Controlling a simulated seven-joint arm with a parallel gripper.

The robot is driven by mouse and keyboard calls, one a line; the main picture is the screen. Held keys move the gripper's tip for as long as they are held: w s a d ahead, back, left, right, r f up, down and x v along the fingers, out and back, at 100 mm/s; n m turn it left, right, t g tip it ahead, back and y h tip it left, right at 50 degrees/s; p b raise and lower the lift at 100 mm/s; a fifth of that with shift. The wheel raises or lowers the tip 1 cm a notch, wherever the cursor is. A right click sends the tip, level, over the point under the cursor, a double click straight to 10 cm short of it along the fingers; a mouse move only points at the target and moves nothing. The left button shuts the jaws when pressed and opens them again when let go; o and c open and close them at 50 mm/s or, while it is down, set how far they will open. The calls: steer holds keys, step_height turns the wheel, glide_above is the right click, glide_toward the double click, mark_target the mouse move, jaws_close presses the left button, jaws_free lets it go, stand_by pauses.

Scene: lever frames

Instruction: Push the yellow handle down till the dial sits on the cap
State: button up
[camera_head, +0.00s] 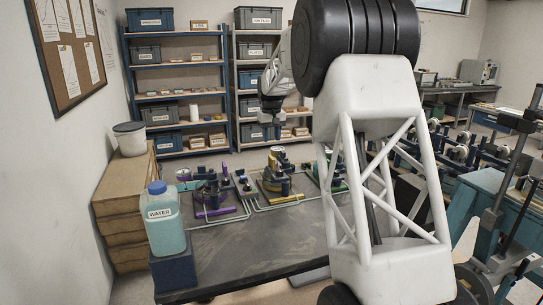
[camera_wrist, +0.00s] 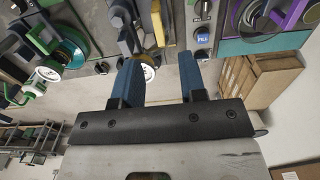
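The yellow lever frame (camera_head: 274,181) stands mid-table in the head view, between a purple and a green one. A yellow bar (camera_head: 286,199), apparently its handle, lies low at its front. In the wrist view a yellow bar (camera_wrist: 158,22) and a round white dial with a yellow rim (camera_wrist: 149,72) show by the fingers. My gripper (camera_head: 269,131) is above and behind the yellow frame in the head view. Its two blue fingers (camera_wrist: 163,80) are apart with nothing held between them. I cannot make out the cap or the gap between it and the dial.
The purple lever frame (camera_head: 207,195) stands left and the green one (camera_head: 335,178) right, close by. Grey pipes link the frames. A water bottle (camera_head: 165,220) stands at the table's left edge beside stacked cardboard boxes (camera_head: 121,205). The table's front (camera_head: 240,250) is bare.

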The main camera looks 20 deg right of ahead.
mark_target(272, 158)
steer(key=shift+w+d+f, duration=0.15)
steer(key=shift+w, duration=0.15)
steer(key=shift+f, duration=0.15)
steer(key=shift+f, duration=3.8)
jaws_close()
